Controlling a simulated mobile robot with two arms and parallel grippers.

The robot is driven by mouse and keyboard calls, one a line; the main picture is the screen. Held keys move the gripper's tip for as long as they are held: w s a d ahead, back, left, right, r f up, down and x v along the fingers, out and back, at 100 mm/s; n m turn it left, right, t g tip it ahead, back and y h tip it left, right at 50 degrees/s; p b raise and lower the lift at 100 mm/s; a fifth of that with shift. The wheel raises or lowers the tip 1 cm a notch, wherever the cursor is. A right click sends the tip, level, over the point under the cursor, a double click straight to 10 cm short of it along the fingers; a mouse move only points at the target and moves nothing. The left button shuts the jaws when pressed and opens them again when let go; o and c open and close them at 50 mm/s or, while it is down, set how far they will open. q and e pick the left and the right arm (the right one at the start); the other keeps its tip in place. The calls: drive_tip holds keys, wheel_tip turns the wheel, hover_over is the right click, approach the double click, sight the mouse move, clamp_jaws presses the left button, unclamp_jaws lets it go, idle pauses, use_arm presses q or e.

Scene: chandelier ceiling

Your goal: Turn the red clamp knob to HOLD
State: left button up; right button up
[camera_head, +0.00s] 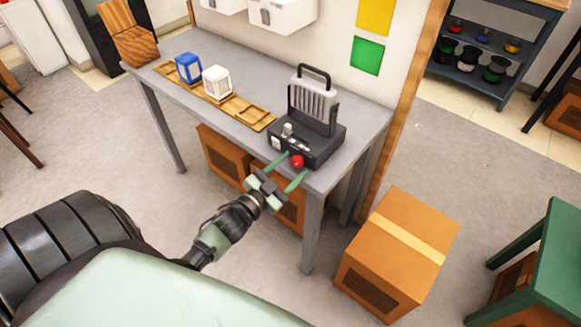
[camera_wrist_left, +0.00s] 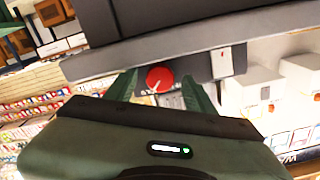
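The red clamp knob (camera_head: 297,161) is on the front of a dark device (camera_head: 318,143) that stands at the near right end of a grey table. My left gripper (camera_head: 290,168) is open, with its two green fingers on either side of the knob. In the left wrist view the red knob (camera_wrist_left: 159,79) shows a light pointer mark towards its lower left, and the left gripper's fingers (camera_wrist_left: 160,88) stand apart around it. I cannot tell whether they touch it. The label near the knob is too small and partly hidden to read. My right gripper is not in view.
The grey table (camera_head: 240,98) also holds a wooden tray (camera_head: 246,112) with a blue block (camera_head: 188,67) and a white block (camera_head: 217,82). A cardboard box (camera_head: 398,252) stands on the floor to the right, and a green stool (camera_head: 545,262) farther right.

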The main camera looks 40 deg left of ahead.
use_arm(q)
drive_tip(key=s, duration=0.7)
drive_tip(key=shift+s+a+b, duration=0.3)
drive_tip(key=shift+s+b, duration=0.1)
drive_tip(key=s+d+f+n+g+y, duration=0.1)
drive_tip(key=s+f+g, duration=0.2)
drive_tip(key=f, duration=0.7)
drive_tip(key=s+d+f+n+g, duration=0.1)
drive_tip(key=s+f+g, duration=0.15)
drive_tip(key=f, duration=0.65)
drive_tip(key=s+f+n+g+y, duration=0.15)
drive_tip(key=s+f, duration=0.25)
drive_tip(key=f, duration=0.6)
drive_tip(key=s+d+f+g, duration=0.2)
drive_tip(key=s+f, duration=0.3)
drive_tip(key=s, duration=0.3)
drive_tip(key=s+d+f+g+h, duration=0.1)
drive_tip(key=s+d+f+g, duration=0.2)
drive_tip(key=s+f, duration=0.3)
drive_tip(key=s+d+f+g, duration=0.2)
drive_tip(key=s+f+g, duration=0.3)
drive_tip(key=s, duration=0.6)
drive_tip(key=shift+s+d+f, duration=0.2)
drive_tip(key=shift+f, duration=0.45)
